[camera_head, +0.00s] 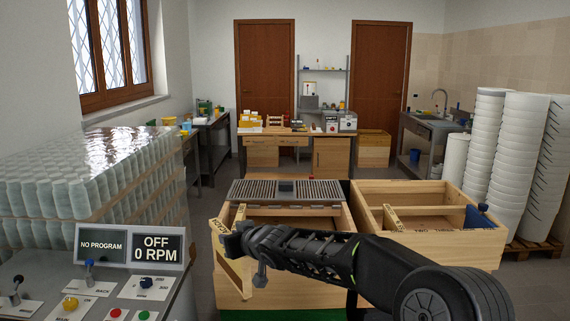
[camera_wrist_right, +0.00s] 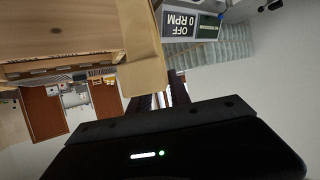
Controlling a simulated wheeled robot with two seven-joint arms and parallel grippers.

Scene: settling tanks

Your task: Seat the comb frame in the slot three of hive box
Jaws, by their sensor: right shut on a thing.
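My right gripper (camera_head: 238,240) reaches in over the front of the near left wooden box (camera_head: 325,275). It is shut on a pale wooden comb frame (camera_head: 231,268), which hangs tilted at that box's left front corner. Much of the frame is hidden or seen edge-on. In the right wrist view, pale wood (camera_wrist_right: 143,78) shows just beyond the fingers (camera_wrist_right: 163,98). A second open wooden box (camera_head: 455,248) stands to the right, with a wooden bar inside and small dark lettering at its front. I cannot read slot three clearly. My left gripper is out of view.
A slatted grey grid (camera_head: 258,190) lies across the back of the left box. A blue object (camera_head: 476,219) is at the right box's right edge. A control panel (camera_head: 130,245) and stacked jars (camera_head: 90,175) stand left; white tub stacks (camera_head: 512,160) stand right.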

